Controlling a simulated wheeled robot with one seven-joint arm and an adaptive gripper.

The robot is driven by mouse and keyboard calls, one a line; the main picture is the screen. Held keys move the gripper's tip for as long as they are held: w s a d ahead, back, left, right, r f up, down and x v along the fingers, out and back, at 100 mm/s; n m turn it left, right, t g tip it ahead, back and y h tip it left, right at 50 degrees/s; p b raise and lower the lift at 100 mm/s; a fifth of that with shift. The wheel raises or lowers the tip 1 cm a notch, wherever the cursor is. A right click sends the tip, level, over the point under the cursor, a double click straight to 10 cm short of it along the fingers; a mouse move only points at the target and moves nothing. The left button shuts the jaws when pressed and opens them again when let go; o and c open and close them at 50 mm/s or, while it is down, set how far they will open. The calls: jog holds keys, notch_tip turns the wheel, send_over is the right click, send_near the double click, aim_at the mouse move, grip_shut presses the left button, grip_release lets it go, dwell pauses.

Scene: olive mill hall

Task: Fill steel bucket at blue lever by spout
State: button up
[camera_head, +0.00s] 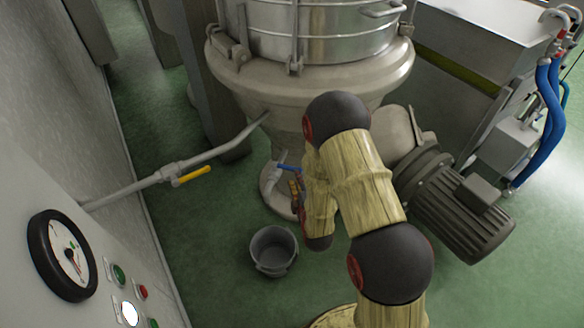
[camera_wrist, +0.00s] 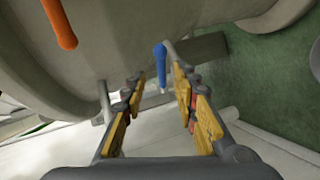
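The steel bucket (camera_head: 273,250) stands upright on the green floor, below and slightly left of my gripper. Its inside looks grey and empty, with no stream falling into it. The blue lever (camera_head: 287,168) sits on a small valve with a pale spout (camera_head: 272,180), low on the steel vessel. In the wrist view the blue lever (camera_wrist: 160,66) shows in the gap between my fingertips; whether they touch it I cannot tell. My gripper (camera_wrist: 160,78) is open with nothing clamped; in the head view my gripper (camera_head: 295,190) is just below the lever, partly hidden by my arm.
A yellow lever (camera_head: 193,175) sits on a pipe at left. An orange lever (camera_wrist: 60,24) shows in the wrist view. A motor (camera_head: 462,205) stands right of my arm. A panel with a gauge (camera_head: 63,255) and buttons is at lower left. Floor around the bucket is clear.

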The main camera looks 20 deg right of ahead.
aim_at(291, 168)
jog(key=shift+b+x, duration=1.1)
jog(key=shift+x, duration=2.8)
jog(key=shift+f, duration=0.1)
jog(key=shift+c, duration=1.3)
grip_shut()
